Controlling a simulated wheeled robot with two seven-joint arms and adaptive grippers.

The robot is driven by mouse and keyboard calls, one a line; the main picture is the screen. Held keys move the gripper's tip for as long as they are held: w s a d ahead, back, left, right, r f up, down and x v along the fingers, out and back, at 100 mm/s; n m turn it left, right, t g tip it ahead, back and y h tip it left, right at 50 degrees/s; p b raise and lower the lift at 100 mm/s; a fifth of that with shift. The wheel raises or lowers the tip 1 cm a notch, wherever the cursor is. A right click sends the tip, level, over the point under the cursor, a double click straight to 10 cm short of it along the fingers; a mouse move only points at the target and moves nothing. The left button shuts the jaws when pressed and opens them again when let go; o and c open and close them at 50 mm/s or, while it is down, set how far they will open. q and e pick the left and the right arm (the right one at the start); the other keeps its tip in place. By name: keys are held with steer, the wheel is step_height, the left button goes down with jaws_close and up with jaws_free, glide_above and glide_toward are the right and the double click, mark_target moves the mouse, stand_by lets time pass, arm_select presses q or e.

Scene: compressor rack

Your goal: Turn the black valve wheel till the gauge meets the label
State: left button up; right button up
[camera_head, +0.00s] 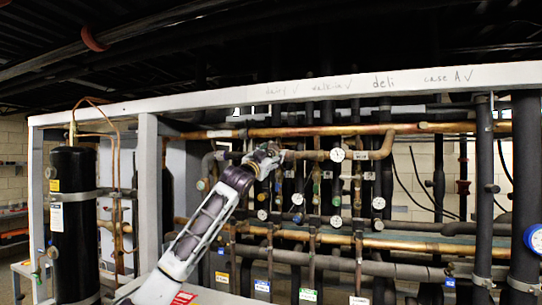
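My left gripper (266,160) is at the end of my white and purple arm, against the copper and dark pipes in the upper middle of the rack. It is small and blends into the pipework, so I cannot tell whether its fingers are open or shut on anything. I cannot make out the black valve wheel; the gripper may cover it. A round white gauge (337,155) sits to the right of the gripper, on the upper pipe. A small white label (360,155) is just right of that gauge. The gauge's needle is too small to read. My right gripper is not in view.
Several more gauges, such as one lower right (378,203), crowd the pipes. A white frame beam (300,88) runs above, and a white post (147,195) stands left of my arm. A black tank (73,225) is at far left. Dark vertical pipes (484,180) stand right.

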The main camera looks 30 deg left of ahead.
arm_select(q)
steer(key=c, duration=0.9)
steer(key=shift+f+n+y+b, duration=0.1)
steer(key=shift+n+y+b, duration=1.05)
steer(key=shift+n, duration=0.55)
steer(key=shift+n+y+b, duration=0.55)
steer(key=shift+n+b, duration=0.3)
steer(key=shift+n, duration=0.65)
steer(key=shift+n+g+y+b, duration=0.45)
steer(key=shift+n+y, duration=0.55)
steer(key=shift+n, duration=0.9)
steer(key=shift+n+g+y, duration=0.25)
steer(key=shift+n+y, duration=0.25)
steer(key=shift+n, duration=0.4)
steer(key=shift+n+y, duration=0.3)
steer(key=shift+n, duration=0.4)
